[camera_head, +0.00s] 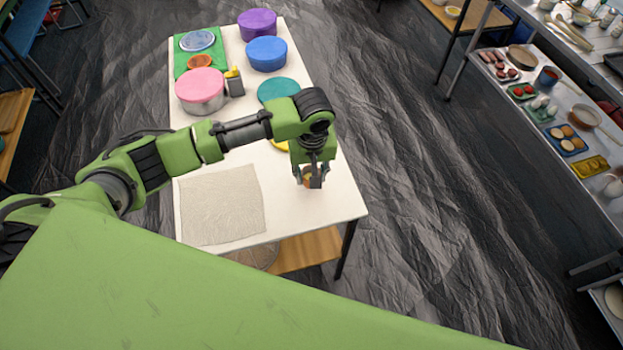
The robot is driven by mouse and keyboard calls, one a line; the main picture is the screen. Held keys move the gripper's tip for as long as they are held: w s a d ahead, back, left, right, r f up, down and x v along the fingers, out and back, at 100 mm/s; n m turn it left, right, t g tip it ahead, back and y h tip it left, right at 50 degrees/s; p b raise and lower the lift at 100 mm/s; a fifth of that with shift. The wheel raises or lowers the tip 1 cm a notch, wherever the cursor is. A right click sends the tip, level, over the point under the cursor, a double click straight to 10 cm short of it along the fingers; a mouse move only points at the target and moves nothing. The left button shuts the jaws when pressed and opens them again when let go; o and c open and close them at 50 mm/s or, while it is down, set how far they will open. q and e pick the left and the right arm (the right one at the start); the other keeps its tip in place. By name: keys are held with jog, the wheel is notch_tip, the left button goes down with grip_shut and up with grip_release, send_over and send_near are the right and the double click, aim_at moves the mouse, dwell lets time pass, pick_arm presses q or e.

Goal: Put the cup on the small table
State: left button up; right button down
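The white table (296,210) stands in the middle of the view, with its near right corner bare. My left gripper (312,180) points down over the right side of this table, near its front right corner. A small orange-brown object (308,178), possibly the cup, shows between its fingers, close to the tabletop. The fingers hide most of it, and I cannot tell whether they are shut on it or only around it. No other cup is clearly seen on this table. My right gripper is not in view.
A beige cloth (221,205) lies at the table's front left. Pink (201,91), blue (266,54) and purple (257,24) round containers stand farther back, with a small grey box (234,83). A metal counter (545,90) with food trays runs along the right. A wooden surface (308,250) is below the table.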

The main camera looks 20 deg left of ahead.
pick_arm(q)
jog(key=shift+w+f, duration=0.2)
jog(key=shift+f, duration=1.65)
jog(key=o, duration=0.8)
jog(key=shift+f, duration=0.15)
jog(key=shift+o, duration=0.2)
notch_tip(320, 180, up, 12)
jog(key=s, duration=0.1)
jog(key=shift+d, duration=0.3)
